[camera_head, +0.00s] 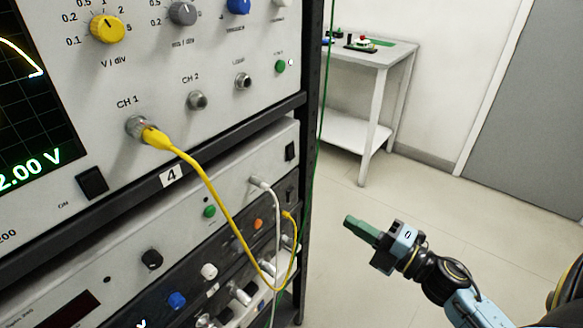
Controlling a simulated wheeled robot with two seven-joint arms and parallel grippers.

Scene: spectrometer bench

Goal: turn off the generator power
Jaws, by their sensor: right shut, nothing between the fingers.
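A rack of instruments fills the left of the head view. The upper unit is an oscilloscope (165,92) with a lit screen. I cannot tell for sure which unit is the generator. My right gripper (350,221) is shut and empty, held in the air to the right of the rack and apart from it, pointing left. My left gripper is not in view.
A yellow cable (209,186) runs from CH 1 down to the lower units, beside a white cable (276,224). A black rack post (312,60) edges the rack. A grey side table (385,58) stands behind. Floor between is clear.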

